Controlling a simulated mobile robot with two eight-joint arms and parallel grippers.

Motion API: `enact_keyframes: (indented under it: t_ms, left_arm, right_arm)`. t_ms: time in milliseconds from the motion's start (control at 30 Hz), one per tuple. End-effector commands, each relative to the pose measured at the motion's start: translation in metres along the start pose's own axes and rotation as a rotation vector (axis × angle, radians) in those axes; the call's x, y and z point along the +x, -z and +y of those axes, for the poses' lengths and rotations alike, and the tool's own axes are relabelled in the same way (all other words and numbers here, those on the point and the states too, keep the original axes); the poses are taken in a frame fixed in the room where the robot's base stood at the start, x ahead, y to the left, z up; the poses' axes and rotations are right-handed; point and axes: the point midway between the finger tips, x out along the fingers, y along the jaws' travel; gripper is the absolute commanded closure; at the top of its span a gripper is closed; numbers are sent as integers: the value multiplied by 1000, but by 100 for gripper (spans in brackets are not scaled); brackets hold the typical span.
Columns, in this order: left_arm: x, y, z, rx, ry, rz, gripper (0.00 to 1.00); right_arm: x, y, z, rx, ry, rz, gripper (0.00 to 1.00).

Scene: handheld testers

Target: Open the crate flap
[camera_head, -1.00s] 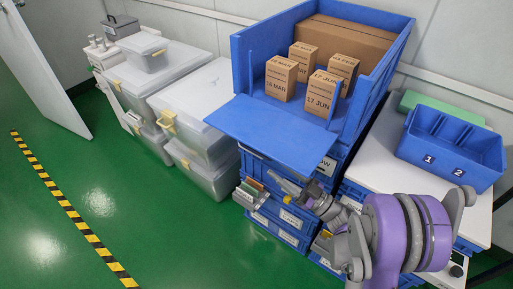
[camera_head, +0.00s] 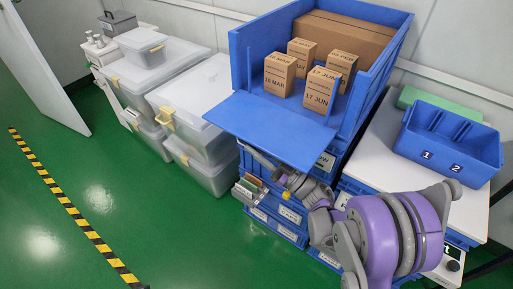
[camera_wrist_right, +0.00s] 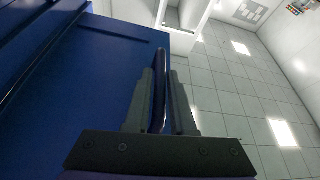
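The open-fronted blue crate (camera_head: 238,64) is at the top of the stack in the head view. Its blue flap (camera_head: 265,128) is folded down and juts forward, sloping slightly down. My right gripper (camera_head: 254,158) is at the flap's front edge, partly hidden under it. In the right wrist view, the flap (camera_wrist_right: 95,85) fills the left side. The right gripper's fingers (camera_wrist_right: 163,95) lie on both sides of a narrow dark blue edge, with a small gap between them; firm contact cannot be told. My left gripper is not in view.
Several brown cartons (camera_head: 281,74) stand inside the crate. Clear lidded bins (camera_head: 197,115) are on the left. A blue divided bin (camera_head: 447,145) sits on the white table (camera_head: 385,150) at right. Stacked blue crates (camera_head: 278,227) lie below. The green floor in front is free.

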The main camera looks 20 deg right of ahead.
Motion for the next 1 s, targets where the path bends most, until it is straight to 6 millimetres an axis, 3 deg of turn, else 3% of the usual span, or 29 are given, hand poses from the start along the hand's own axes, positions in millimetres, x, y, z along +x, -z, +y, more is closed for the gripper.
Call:
enact_keyframes:
  t_ms: [33,100,1000]
  left_arm:
    - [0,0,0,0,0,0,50]
    - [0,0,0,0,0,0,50]
    - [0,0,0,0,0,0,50]
  right_arm:
    - [0,0,0,0,0,0,88]
    - [0,0,0,0,0,0,100]
    - [0,0,0,0,1,0,100]
